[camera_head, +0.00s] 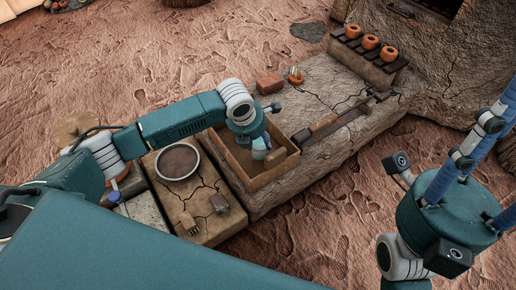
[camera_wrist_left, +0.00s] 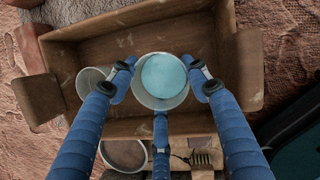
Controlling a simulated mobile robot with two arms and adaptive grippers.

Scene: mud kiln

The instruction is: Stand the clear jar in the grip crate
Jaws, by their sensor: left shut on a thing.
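The clear jar (camera_wrist_left: 163,80) is pale and round with a teal top or content. It is between the blue fingers of my left gripper (camera_wrist_left: 165,84), which is shut on it. The grip crate (camera_wrist_left: 150,22) is a brown open box below and around the jar; it also shows in the head view (camera_head: 287,168). In the head view, my left gripper (camera_head: 262,142) reaches down into the crate with the jar (camera_head: 260,153) beneath it. I cannot tell whether the jar touches the crate floor. My right gripper (camera_head: 487,130) is at the right, its fingertips cut off.
Another pale vessel (camera_wrist_left: 90,84) is left of the held jar in the wrist view. A round sieve or pan (camera_head: 178,161) lies left of the crate. Orange pots (camera_head: 370,42) line a far ledge.

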